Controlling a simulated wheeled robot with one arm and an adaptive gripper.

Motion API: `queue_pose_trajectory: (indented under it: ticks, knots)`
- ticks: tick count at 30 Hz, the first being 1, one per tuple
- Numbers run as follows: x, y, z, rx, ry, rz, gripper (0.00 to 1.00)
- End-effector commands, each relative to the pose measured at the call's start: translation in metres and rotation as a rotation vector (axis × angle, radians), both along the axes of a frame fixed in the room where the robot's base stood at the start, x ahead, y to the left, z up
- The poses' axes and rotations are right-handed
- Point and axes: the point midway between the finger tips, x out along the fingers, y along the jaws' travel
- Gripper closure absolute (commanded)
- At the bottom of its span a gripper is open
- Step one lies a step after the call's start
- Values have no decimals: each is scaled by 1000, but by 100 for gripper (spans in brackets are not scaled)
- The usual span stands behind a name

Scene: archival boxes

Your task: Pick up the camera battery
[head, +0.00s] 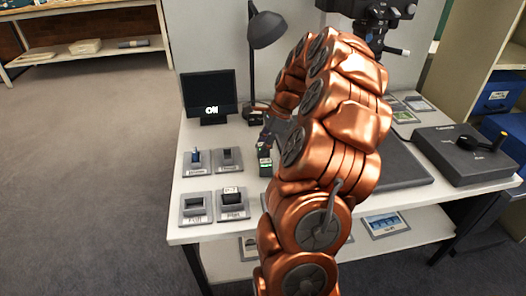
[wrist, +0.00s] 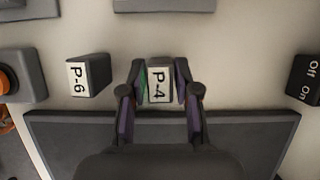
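A dark block with a green and white face (head: 264,163) shows just left of my arm in the head view. Another dark block labelled P-6 (wrist: 89,74) stands to the left in the wrist view, apart from the fingers.
Grey docks stand at the white table's left front; one (head: 232,210) holds a dark block. A small screen (head: 209,97) and a lamp (head: 265,30) stand behind. A dark flat pad (head: 403,165) and a box with a yellow-topped lever (head: 465,153) are right of my arm.

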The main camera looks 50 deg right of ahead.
Motion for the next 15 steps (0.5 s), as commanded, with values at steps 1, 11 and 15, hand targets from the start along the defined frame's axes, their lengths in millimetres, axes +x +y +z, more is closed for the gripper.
queue_pose_trajectory:
  ticks: [1, 11, 15]
  knots:
    - [0, 0, 0, 0, 0, 0, 77]
    - [0, 0, 0, 0, 0, 0, 100]
    - [0, 0, 0, 0, 0, 0, 100]
